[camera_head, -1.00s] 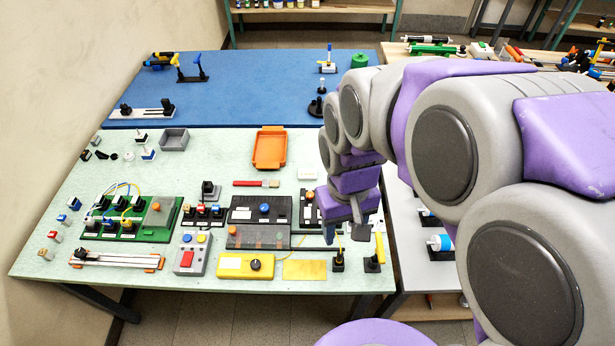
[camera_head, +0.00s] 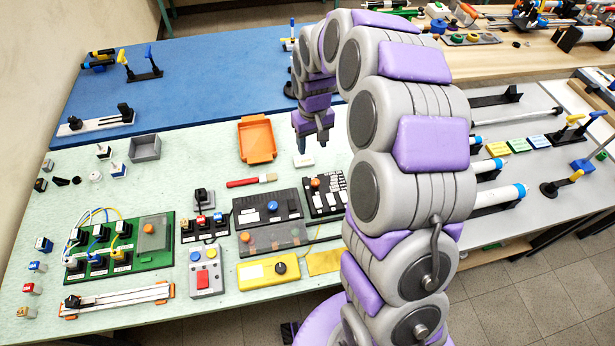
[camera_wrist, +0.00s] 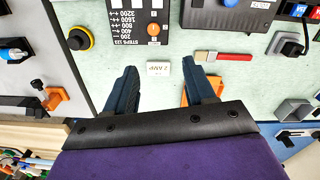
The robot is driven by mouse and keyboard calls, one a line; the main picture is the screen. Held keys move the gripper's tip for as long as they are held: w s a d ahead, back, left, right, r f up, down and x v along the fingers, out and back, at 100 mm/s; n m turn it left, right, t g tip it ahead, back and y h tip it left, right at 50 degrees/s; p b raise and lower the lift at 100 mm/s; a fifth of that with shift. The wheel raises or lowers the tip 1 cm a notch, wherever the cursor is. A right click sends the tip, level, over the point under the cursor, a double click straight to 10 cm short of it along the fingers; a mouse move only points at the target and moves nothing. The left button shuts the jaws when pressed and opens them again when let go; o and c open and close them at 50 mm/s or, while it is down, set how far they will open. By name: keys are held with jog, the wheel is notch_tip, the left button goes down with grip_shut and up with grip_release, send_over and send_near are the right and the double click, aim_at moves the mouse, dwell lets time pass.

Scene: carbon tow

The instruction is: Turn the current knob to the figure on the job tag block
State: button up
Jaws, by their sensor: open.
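A white block (camera_head: 303,161), which looks like the job tag, lies on the pale green mat. In the wrist view the tag (camera_wrist: 158,68) has dark print that appears upside down and too small to read surely. Beside it is a black panel (camera_head: 330,204) with a printed step table and an orange round knob (camera_head: 315,183), likely the current knob; the knob also shows in the wrist view (camera_wrist: 153,29). Its pointer setting is not readable. My gripper (camera_head: 313,140) is open and empty above the mat, pointing down. In the wrist view its fingers (camera_wrist: 158,78) flank the tag, apparently above it.
A larger black unit (camera_head: 248,207) with a blue knob (camera_head: 272,207) stands left of the panel. A yellow box (camera_head: 255,272) with a black knob is in front. A red-handled brush (camera_head: 245,182) and an orange tray (camera_head: 271,140) lie behind.

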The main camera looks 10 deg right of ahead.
jog(key=d+f, duration=0.3)
jog(key=f, duration=0.1)
jog(key=b, duration=0.3)
send_over(315, 181)
jog(key=a, duration=0.1)
notch_tip(315, 181, down, 9)
jog(key=shift+s+a+r, duration=0.1)
jog(key=shift+a+r, duration=0.05)
jog(key=d+f, duration=0.1)
jog(key=f, duration=0.2)
jog(key=d+f, duration=0.1)
jog(key=shift+d+f, duration=0.3)
jog(key=shift+f, duration=0.05)
jog(key=shift+a, duration=1.05)
jog(key=shift+c, duration=0.9)
jog(key=shift+d, duration=0.7)
jog(key=c, duration=0.4)
jog(key=shift+a, duration=0.25)
grip_shut()
